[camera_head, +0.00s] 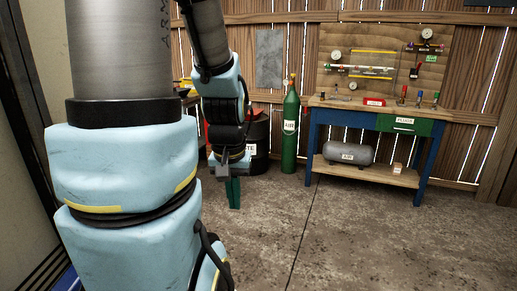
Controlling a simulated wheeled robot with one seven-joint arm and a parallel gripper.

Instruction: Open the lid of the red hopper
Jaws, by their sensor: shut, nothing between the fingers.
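I cannot make out the red hopper or its lid for sure. A strip of red (207,132) shows at the left edge of my forearm, mostly hidden behind it, and I cannot tell what it belongs to. My gripper (234,194) hangs pointing down near the middle of the view, with its green fingers together and nothing between them. It is apart from anything I can see, in front of a black drum (260,135) whose white label ends in "TE".
A green gas cylinder (290,128) stands right of the drum. A blue-legged workbench (313,142) with a green drawer (404,125) and a grey tank (348,152) on its lower shelf stands at the right. The concrete floor (350,235) in front is clear. My arm blocks the left.

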